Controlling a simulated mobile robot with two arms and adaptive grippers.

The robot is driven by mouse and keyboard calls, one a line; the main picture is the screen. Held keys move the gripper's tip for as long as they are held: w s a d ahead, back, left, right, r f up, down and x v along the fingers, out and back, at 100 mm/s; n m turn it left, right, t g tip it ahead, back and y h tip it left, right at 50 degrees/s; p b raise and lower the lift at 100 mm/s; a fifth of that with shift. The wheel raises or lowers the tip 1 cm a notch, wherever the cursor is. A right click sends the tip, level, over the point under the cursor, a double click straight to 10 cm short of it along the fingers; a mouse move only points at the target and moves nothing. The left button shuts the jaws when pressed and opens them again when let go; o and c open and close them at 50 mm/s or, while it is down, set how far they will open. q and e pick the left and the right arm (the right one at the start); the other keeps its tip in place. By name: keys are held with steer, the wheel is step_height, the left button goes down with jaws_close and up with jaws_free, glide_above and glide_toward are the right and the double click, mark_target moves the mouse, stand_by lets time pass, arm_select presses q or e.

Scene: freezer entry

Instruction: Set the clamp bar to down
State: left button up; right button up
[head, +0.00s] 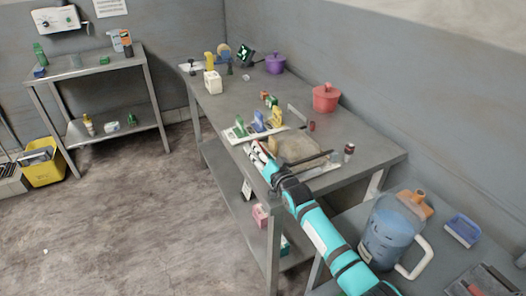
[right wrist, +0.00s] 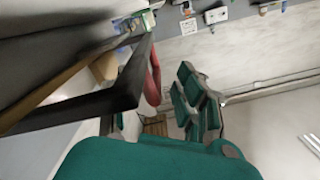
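My right gripper (head: 258,154) is at the front edge of the long steel table, beside a tan block-like piece (head: 297,148). A thin grey bar with a dark end (head: 315,166) runs along the near side of this piece; I take it for the clamp bar, but its position is hard to read. In the right wrist view a black bar (right wrist: 85,108) crosses close to the camera, with a red part (right wrist: 153,78) beside it. Green jointed finger parts (right wrist: 197,98) show right of them. Contact and finger opening are unclear. My left gripper is out of view.
The long table (head: 360,145) also holds a red pot (head: 326,98), a purple pot (head: 275,64) and small coloured items (head: 260,121). A blue jug (head: 388,236) stands on the near surface at right. A smaller shelf table (head: 92,68) and yellow bucket (head: 45,168) are at left. The floor between is clear.

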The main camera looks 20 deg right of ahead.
steer(key=shift+s+d+r, duration=0.1)
steer(key=shift+s+d, duration=0.1)
steer(key=shift+s, duration=0.25)
steer(key=s, duration=1.1)
steer(key=shift+d, duration=0.25)
